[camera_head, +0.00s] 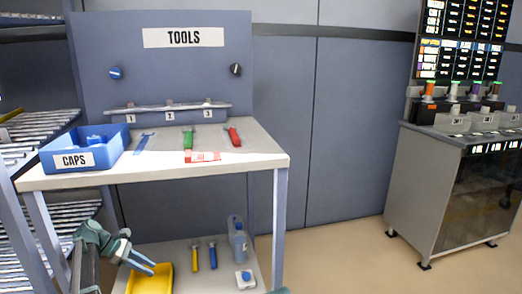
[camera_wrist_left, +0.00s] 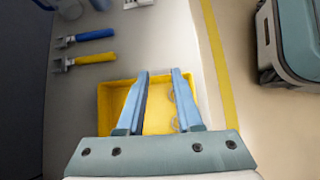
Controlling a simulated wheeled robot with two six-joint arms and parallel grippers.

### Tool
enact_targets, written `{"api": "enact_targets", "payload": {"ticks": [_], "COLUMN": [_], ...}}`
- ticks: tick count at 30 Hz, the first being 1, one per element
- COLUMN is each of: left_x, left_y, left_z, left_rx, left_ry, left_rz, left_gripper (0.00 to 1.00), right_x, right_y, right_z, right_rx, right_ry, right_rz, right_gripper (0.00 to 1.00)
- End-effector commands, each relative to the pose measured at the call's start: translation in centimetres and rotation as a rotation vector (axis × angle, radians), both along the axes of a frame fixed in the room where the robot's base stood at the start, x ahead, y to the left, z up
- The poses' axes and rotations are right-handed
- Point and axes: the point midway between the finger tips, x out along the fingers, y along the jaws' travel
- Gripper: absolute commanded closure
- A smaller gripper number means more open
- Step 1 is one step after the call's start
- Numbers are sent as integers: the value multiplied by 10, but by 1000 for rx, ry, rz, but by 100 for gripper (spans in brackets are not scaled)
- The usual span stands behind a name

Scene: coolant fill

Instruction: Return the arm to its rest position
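My left gripper (camera_head: 141,258) is at the lower left of the head view, above and beside the yellow bin (camera_head: 158,283) on the lower shelf. In the left wrist view its two blue fingers (camera_wrist_left: 161,75) are spread apart with nothing between them. The yellow bin (camera_wrist_left: 104,102) lies beyond and below the fingers there. It holds a few pale round shapes, too unclear to name.
The table (camera_head: 245,150) above the shelf carries a blue caps bin (camera_head: 112,155) and green and red-handled tools. A grey cabinet (camera_head: 425,185) stands right; the floor between is clear.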

Motion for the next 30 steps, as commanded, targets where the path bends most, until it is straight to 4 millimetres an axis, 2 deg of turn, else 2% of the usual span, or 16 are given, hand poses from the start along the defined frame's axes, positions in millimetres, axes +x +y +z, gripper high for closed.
{"api": "enact_targets", "payload": {"ticks": [8, 11, 17, 20, 25, 27, 30], "left_x": [-11, -20, -46, -69, -133, -159, -189], "left_y": [-45, -70, -134, -173, -248, -271, -292], "left_z": [-3, -4, -8, -9, -8, -6, -4], "left_rx": [72, 112, 217, 285, 432, 484, 544], "left_ry": [-43, -68, -141, -193, -318, -370, -431], "left_rz": [-131, -209, -441, -608, -1029, -1214, -1441], "left_gripper": [65, 65, 65, 65, 65, 65, 65], "right_x": [0, 0, 0, 0, 0, 0, 0], "right_y": [0, 0, 0, 0, 0, 0, 0], "right_z": [7, 10, 20, 27, 43, 49, 55], "right_rx": [0, 0, -1, -1, -1, -2, -2], "right_ry": [0, 0, 0, 0, 1, 1, 1], "right_rz": [1, 1, 2, 3, 5, 6, 7], "right_gripper": [50, 50, 50, 50, 50, 50, 50]}}
